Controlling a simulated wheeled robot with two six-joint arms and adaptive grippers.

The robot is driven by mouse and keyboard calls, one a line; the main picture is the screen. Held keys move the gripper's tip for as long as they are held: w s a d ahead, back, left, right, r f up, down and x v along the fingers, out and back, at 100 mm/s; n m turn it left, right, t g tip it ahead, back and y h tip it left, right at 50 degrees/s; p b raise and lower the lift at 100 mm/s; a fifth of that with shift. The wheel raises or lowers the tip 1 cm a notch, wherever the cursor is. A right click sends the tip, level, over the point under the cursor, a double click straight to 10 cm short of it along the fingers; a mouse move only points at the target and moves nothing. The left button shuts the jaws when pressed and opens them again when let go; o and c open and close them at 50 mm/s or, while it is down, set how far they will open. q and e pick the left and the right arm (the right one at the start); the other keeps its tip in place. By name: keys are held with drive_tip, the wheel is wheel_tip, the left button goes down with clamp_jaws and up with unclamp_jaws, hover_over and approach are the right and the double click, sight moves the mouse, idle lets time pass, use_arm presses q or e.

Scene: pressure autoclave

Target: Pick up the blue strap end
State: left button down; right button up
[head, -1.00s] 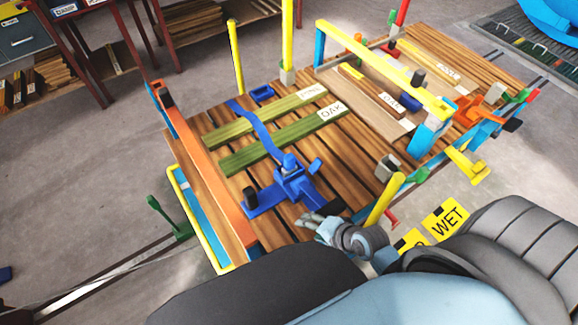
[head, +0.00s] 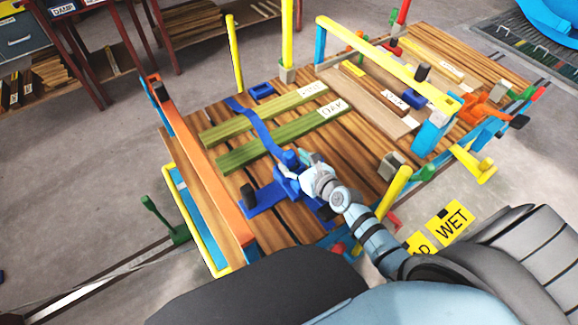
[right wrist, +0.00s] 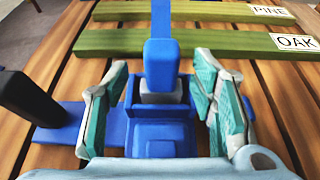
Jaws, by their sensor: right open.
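The blue strap (head: 262,133) runs across two green boards, labelled PINE (head: 285,98) and OAK (head: 300,130), down to a blue ratchet-like base (head: 262,198). In the right wrist view, a raised blue block (right wrist: 161,65), seemingly the strap's near end, stands on a grey piece above the blue base (right wrist: 160,135). My right gripper (right wrist: 162,105) is open, with one green-padded finger on each side of the block, apart from it. In the head view my right gripper (head: 300,168) partly hides the base. My left gripper is not in view.
A black-topped post (head: 248,197) stands left of the base. An orange rail (head: 200,150) edges the slatted cart, and a yellow bar (head: 385,68) crosses above other boards. A yellow post (head: 395,190) stands close to my right forearm.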

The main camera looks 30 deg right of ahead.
sight(292, 160)
drive_tip(key=b+x, duration=0.1)
drive_tip(key=x, duration=0.2)
drive_tip(key=shift+w+f, duration=0.15)
drive_tip(key=shift+w, duration=0.15)
clamp_jaws()
drive_tip(key=shift+r, duration=0.25)
